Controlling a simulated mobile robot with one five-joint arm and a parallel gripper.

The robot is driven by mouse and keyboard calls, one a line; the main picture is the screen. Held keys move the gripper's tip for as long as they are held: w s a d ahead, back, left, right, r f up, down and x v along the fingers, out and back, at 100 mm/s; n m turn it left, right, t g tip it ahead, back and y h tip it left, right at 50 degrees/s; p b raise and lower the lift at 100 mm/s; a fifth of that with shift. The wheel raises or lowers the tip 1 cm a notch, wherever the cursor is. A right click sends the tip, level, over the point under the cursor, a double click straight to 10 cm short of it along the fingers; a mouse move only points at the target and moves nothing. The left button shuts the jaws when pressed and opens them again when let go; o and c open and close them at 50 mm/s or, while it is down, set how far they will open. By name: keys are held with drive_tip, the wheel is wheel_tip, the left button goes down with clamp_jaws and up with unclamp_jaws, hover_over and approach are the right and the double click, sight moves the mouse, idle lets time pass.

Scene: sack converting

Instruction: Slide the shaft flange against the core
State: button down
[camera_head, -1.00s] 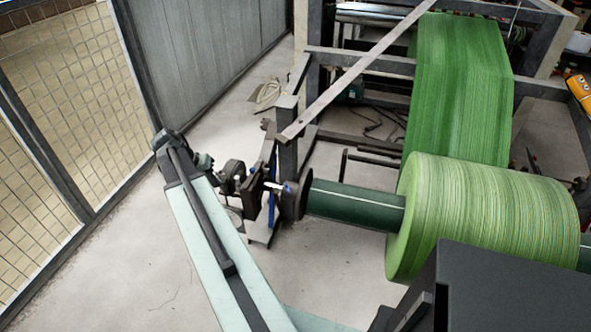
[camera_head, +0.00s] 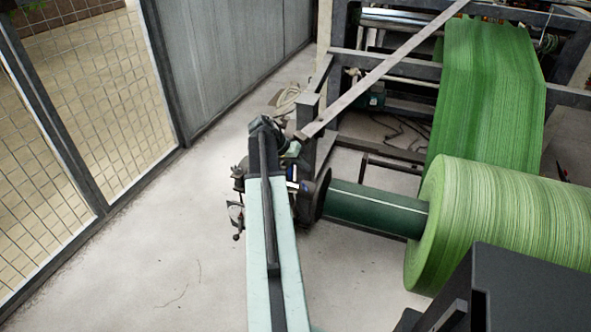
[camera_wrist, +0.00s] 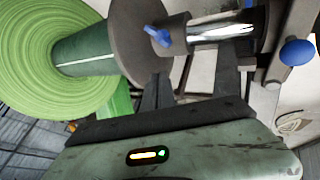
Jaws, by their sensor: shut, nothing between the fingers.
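The shaft flange (camera_wrist: 136,32), a dark grey disc with a blue handle (camera_wrist: 158,37), is in the upper middle of the wrist view. The flange also shows edge-on in the head view (camera_head: 321,193). The dark green core (camera_wrist: 84,54) meets its far face in the picture; I cannot tell if a gap is there. The core also shows in the head view (camera_head: 375,210). A bright metal shaft (camera_wrist: 222,31) runs out from the flange's hub. My gripper (camera_wrist: 192,85) is shut and empty, just below the hub side of the flange. My arm hides it in the head view.
A large green roll (camera_head: 515,225) sits on the core, with green web (camera_head: 485,95) running up behind. A grey machine frame (camera_head: 310,120) and slanted bar (camera_head: 385,68) stand behind the flange. A mesh fence (camera_head: 85,100) is at the left. Floor (camera_head: 190,250) between is clear.

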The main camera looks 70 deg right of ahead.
sight(325, 174)
drive_tip(key=s+p, duration=0.1)
drive_tip(key=s, duration=0.2)
drive_tip(key=shift+d+f, duration=0.1)
drive_tip(key=shift+s+d, duration=0.1)
drive_tip(key=shift+s, duration=0.45)
drive_tip(key=shift+s, duration=1.45)
drive_tip(key=w, duration=0.3)
drive_tip(key=shift+w, duration=0.25)
drive_tip(key=w+p+v, duration=0.1)
drive_tip(key=p+v, duration=0.7)
drive_tip(key=v, duration=0.2)
drive_tip(key=shift+w, duration=0.15)
